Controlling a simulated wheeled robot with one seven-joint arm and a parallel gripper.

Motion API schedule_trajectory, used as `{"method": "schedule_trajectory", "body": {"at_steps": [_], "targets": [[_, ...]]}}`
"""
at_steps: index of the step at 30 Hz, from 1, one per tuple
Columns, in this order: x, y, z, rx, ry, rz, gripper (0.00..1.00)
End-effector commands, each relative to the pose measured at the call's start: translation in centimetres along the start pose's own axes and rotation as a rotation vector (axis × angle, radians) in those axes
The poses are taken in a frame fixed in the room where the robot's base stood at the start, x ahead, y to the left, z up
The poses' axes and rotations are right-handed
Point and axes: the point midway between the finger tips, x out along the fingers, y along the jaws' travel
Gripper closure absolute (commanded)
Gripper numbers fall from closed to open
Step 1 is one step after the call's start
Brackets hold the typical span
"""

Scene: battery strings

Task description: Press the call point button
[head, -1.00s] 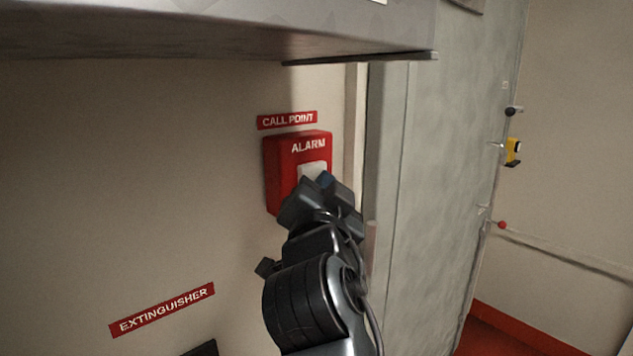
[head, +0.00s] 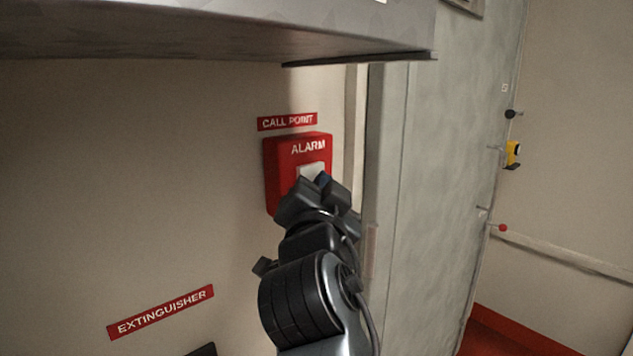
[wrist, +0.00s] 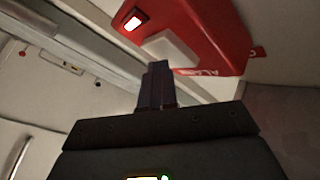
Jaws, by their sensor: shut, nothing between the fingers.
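The call point is a red box (head: 284,165) marked ALARM on the wall, under a red CALL POINT sign (head: 287,122). Its pale square button (head: 311,170) shows just above my gripper in the head view, its lower part hidden. My gripper (head: 322,182) is in front of the box's lower right part. In the wrist view the red box (wrist: 205,25) is at the top, with the pale button (wrist: 170,46) and a small lit window (wrist: 133,20). My gripper's shut fingers (wrist: 157,68) point at the button's lower edge. I cannot tell whether they touch it.
A grey metal overhang (head: 200,32) crosses the top of the head view. A grey door or panel (head: 440,180) stands right of the box. An EXTINGUISHER sign (head: 161,312) is low on the left wall. The wall left of the box is clear.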

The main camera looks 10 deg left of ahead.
Motion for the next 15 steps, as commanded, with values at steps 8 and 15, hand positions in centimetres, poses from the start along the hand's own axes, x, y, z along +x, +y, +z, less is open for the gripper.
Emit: {"method": "schedule_trajectory", "body": {"at_steps": [8, 15], "targets": [[-0.9, 0.7, -0.6, -0.001, -0.001, 0.0, 1.0], [-1.5, 1.0, -1.0, 0.0, -0.001, 0.0, 1.0]]}}
